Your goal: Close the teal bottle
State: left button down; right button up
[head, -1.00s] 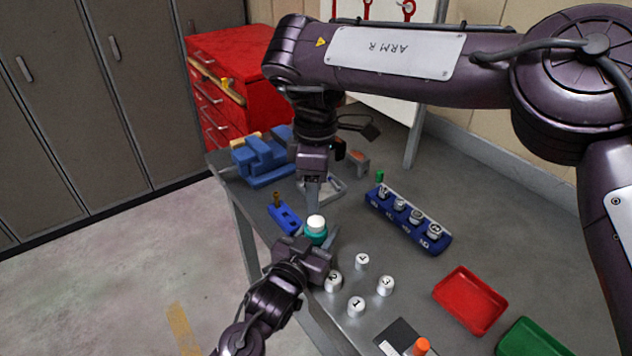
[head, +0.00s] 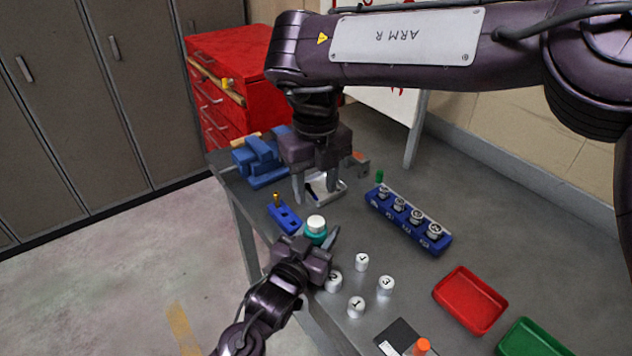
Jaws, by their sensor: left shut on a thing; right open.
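The teal bottle (head: 315,237) stands near the table's front edge, with a white cap (head: 316,222) on its top. Whether the cap is fully tight I cannot tell. My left gripper (head: 318,243) is shut on the teal bottle from the front, and its body hides the lower part. My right gripper (head: 317,190) is open and empty, pointing down above and behind the bottle, apart from the cap.
A small blue block (head: 284,217), a blue vise (head: 262,160), a red tray (head: 470,300) and a green tray (head: 533,340) are also on the table.

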aim_at(316, 220)
jog(key=shift+n, duration=0.6)
jog(key=shift+f, duration=4)
jog(key=c, duration=1)
jog(key=m, duration=0.6)
jog(key=shift+m, duration=0.3)
jog(key=m, duration=0.4)
jog(key=shift+m, duration=0.4)
jog(key=o, duration=1.1)
